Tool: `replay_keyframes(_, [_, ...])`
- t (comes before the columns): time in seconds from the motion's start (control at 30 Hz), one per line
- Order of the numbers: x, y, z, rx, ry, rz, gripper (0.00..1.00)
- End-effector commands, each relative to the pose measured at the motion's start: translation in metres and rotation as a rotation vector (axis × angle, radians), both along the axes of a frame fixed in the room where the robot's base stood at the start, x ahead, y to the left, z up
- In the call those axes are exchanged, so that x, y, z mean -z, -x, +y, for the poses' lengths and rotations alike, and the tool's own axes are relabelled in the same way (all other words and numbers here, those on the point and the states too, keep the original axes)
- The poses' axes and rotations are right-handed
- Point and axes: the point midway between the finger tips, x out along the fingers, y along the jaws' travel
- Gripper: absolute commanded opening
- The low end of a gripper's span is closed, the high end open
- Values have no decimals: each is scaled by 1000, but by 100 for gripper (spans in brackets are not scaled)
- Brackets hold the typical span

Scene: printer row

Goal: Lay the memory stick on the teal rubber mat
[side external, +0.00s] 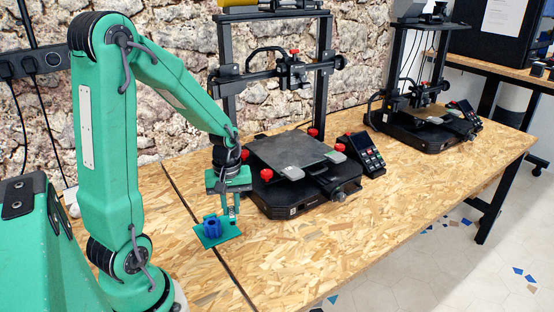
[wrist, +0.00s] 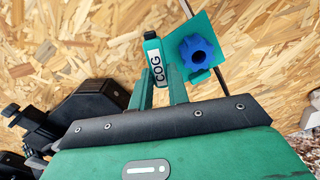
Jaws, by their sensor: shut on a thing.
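My gripper (side external: 231,208) points down over the bench, close above the teal rubber mat (side external: 229,233). In the wrist view its two teal fingers (wrist: 155,66) are shut on the memory stick (wrist: 155,58), a narrow stick with a pale label reading "COG". The stick's far end reaches beyond the fingertips. In the wrist view the mat (wrist: 201,24) lies just right of the stick. I cannot tell whether the stick touches it. A blue knobbed piece (side external: 211,226) with a round hole sits on the mat; it also shows in the wrist view (wrist: 196,52).
A black 3D printer (side external: 300,195) with red knobs stands right of my gripper, its control screen (side external: 362,152) beside it. A second printer (side external: 420,118) is farther right. A dark seam (side external: 208,238) crosses the chipboard bench near the mat. The front right bench (side external: 400,215) is clear.

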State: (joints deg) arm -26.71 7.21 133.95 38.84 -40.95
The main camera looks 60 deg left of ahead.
Motion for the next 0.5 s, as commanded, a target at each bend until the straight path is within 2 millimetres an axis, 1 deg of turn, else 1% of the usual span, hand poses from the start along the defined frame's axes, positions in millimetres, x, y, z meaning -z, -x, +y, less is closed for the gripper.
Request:
replay_keyframes(0.03, [5,1,9,-6,2,3,0])
replay_keyframes(0.1, [12,1,19,-6,1,2,0])
replay_keyframes(0.2, [18,1,30,-4,1,2,0])
replay_keyframes(0.33, [22,1,38,-1,0,0,0])
replay_keyframes(0.5, [23,1,39,0,-1,0,0])
